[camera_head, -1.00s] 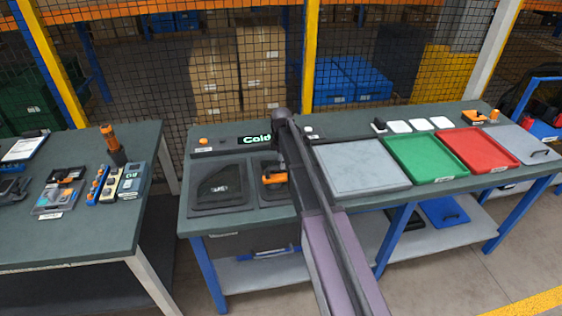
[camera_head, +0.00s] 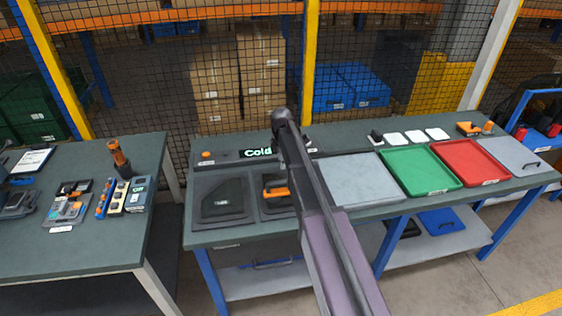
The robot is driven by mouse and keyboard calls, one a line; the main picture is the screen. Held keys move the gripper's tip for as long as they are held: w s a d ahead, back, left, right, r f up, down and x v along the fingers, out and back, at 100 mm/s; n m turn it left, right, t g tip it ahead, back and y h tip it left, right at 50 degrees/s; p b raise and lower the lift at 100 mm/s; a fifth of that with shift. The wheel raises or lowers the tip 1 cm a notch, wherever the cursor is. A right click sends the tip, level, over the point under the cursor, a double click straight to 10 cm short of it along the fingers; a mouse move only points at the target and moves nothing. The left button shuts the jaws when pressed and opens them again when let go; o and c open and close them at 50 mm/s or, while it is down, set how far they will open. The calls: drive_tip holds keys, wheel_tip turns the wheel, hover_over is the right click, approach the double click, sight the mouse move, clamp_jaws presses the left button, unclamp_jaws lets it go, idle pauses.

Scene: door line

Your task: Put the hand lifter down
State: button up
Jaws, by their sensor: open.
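What looks like the hand lifter, an orange and black tool (camera_head: 277,191), lies in the right recess of a dark tray on the middle bench, just left of my arm. Its right part is hidden behind my arm. My arm rises from the bottom of the view and bends over at a dark joint above the bench. My gripper is not clearly visible; the arm's own links cover where it would be. I cannot tell whether it touches the tool.
The dark tray (camera_head: 222,219) has a black piece in its left recess, below a "Cold" display (camera_head: 257,153). Grey, green (camera_head: 420,171) and red (camera_head: 470,162) trays fill the bench to the right. A left table (camera_head: 60,245) holds small devices; a floor gap separates them.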

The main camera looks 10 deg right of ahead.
drive_tip(key=shift+r, duration=0.45)
idle(0.5)
drive_tip(key=s+m, duration=1.8)
drive_tip(key=s, duration=1.1)
wheel_tip(320, 180, down, 3)
drive_tip(key=shift+b, duration=1.25)
